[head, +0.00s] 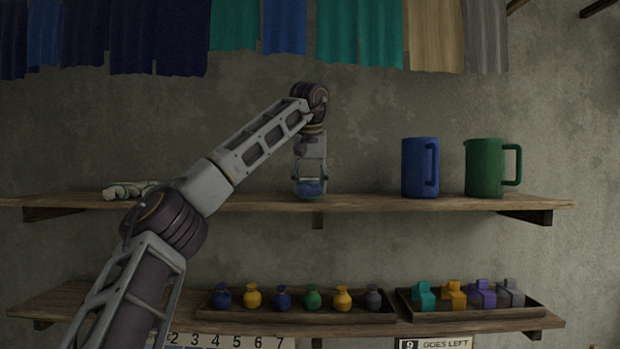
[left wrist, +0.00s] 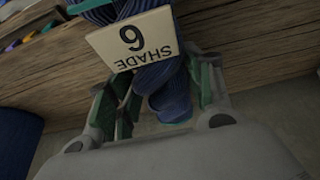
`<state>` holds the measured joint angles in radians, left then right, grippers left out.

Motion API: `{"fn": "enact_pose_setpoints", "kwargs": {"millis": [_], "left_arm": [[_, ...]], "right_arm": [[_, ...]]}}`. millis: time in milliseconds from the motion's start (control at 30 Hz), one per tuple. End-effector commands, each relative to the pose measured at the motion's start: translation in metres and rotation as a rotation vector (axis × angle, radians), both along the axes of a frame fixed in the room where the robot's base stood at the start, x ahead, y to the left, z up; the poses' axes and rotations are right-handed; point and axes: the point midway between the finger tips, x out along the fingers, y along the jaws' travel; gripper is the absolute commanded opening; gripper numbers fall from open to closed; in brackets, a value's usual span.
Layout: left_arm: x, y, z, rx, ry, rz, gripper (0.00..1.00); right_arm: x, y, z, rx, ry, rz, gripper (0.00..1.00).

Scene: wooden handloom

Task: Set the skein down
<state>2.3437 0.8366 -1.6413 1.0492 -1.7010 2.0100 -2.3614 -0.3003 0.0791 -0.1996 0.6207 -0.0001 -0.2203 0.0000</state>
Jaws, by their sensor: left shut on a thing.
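In the head view my left gripper (head: 311,180) points down at the middle of the upper shelf (head: 370,203). It is shut on a blue skein (head: 311,188), whose bottom is at shelf height; I cannot tell whether it touches. In the left wrist view the dark blue ribbed skein (left wrist: 172,100) sits between the green-padded fingers (left wrist: 160,95). My right gripper is not in view.
A blue jug (head: 419,168) and a green jug (head: 484,168) stand right of the gripper. A pale bundle (head: 128,190) lies far left. Below, trays hold several small pots (head: 312,297) and colored blocks (head: 482,294). A sign (head: 437,344) reads "9 GOES LEFT". Cloths (head: 360,35) hang above.

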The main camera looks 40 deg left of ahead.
Motion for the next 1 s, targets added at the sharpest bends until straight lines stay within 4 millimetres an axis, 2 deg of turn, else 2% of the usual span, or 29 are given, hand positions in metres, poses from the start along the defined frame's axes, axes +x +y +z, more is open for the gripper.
{"fn": "enact_pose_setpoints", "kwargs": {"millis": [1000], "left_arm": [[-0.0003,0.0003,-0.0082,0.0,-0.002,0.001,0.19]], "right_arm": [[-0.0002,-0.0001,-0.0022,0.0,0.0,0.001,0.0]]}}
